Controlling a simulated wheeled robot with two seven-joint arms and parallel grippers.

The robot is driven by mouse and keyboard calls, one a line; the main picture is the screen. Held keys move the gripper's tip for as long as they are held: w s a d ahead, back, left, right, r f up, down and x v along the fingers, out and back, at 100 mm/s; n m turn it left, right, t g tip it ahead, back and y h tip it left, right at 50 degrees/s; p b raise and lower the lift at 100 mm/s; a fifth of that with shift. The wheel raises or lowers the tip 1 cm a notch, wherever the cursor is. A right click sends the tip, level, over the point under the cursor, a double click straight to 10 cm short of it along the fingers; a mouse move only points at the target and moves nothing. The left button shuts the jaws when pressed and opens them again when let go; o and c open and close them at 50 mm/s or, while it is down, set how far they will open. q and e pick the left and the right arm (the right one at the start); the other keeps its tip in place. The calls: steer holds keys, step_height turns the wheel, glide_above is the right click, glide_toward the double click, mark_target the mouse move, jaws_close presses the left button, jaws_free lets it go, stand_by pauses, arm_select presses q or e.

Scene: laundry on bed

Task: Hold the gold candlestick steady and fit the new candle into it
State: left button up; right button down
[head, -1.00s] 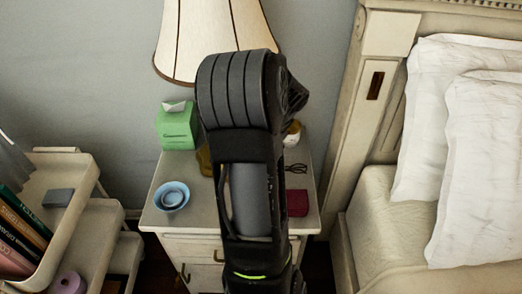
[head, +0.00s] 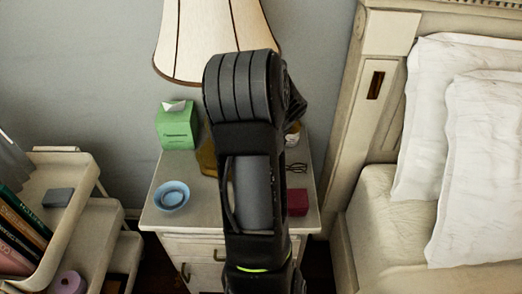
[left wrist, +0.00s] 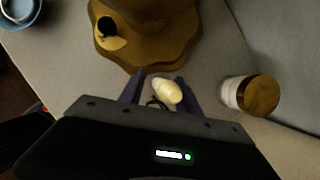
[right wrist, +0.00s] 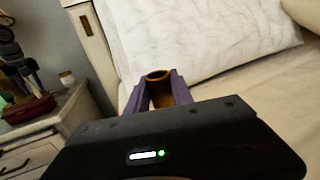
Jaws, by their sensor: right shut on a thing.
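In the left wrist view, a cream candle (left wrist: 167,90) lies on the nightstand between the two spread fingers of my left gripper (left wrist: 158,88). The gripper looks open around it, and whether a finger touches it I cannot tell. In the right wrist view, my right gripper (right wrist: 160,90) is shut on the gold candlestick (right wrist: 158,76), whose hollow, round rim shows between the fingertips. It is held in front of the bed. In the head view my left arm hides the candle and left gripper, and the right gripper and candlestick are out of view.
The gold lamp base (left wrist: 150,25) stands just beyond the left fingers, with a gold-lidded jar (left wrist: 250,95) to the right. The nightstand (head: 205,215) also holds a blue bowl (head: 172,196), green tissue box (head: 177,127) and dark red box (head: 297,202). The bed (head: 390,225) is at right.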

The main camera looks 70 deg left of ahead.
arm_select(q)
steer(key=shift+r, duration=0.1)
steer(key=v, duration=0.7)
steer(key=shift+r, duration=0.25)
steer(key=shift+o, duration=0.3)
steer(key=shift+s+a, duration=0.2)
steer(key=shift+a, duration=0.25)
steer(key=shift+s+a, duration=0.2)
steer(key=shift+a, duration=0.3)
steer(key=x, duration=0.5)
steer(key=shift+f, duration=0.1)
